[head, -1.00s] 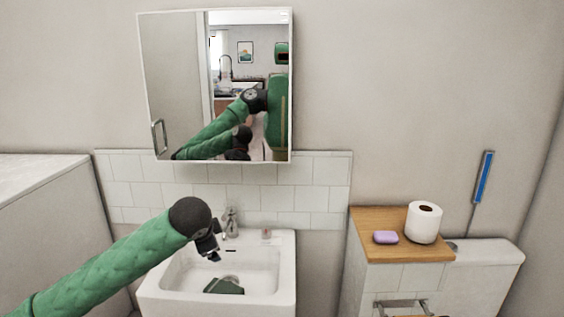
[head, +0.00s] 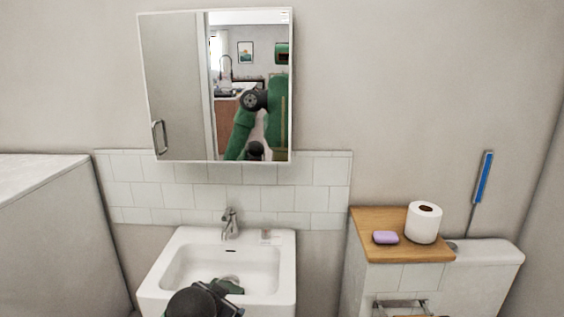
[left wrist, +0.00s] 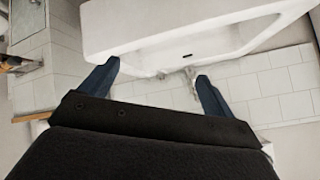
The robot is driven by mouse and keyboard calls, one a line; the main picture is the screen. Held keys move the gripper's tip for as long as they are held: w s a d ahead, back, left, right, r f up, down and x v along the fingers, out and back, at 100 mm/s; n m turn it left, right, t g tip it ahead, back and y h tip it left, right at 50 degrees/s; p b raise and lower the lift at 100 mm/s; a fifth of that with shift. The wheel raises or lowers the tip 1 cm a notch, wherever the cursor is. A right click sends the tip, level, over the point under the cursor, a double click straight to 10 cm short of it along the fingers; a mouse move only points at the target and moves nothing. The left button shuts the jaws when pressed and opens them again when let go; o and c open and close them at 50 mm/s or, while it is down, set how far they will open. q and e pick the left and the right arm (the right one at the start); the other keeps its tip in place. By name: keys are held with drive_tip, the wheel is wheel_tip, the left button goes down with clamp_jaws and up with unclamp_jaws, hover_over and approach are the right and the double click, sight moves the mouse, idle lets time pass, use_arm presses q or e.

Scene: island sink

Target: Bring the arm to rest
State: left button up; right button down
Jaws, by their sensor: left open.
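My left arm shows at the bottom of the head view as a dark rounded joint (head: 200,299) in front of the sink (head: 272,280). Its fingers are not clear there. In the left wrist view, my left gripper (left wrist: 157,84) has its two blue-grey fingers spread wide with nothing between them. The white sink (left wrist: 130,30) and its tap (left wrist: 191,72) lie beyond the fingers in that view. My right gripper is in no view.
A dark green thing (head: 228,287) shows at the basin, partly covered by my arm. The tap (head: 231,222) stands at the back of the sink. A mirrored cabinet (head: 180,85) hangs above. At right a wooden top (head: 379,220) holds purple soap (head: 385,238) and a paper roll (head: 424,222).

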use_arm(q)
drive_tip(key=s+f+n+g, duration=0.2)
drive_tip(key=s+f+g, duration=0.1)
drive_tip(key=s+f, duration=1)
drive_tip(key=s+f+n+g, duration=0.2)
drive_tip(key=s+f+g, duration=0.2)
drive_tip(key=s+f, duration=0.9)
drive_tip(key=s, duration=0.6)
drive_tip(key=shift+s+d+f+h, duration=0.15)
drive_tip(key=shift+s+d+h, duration=0.1)
drive_tip(key=shift+d+h, duration=0.15)
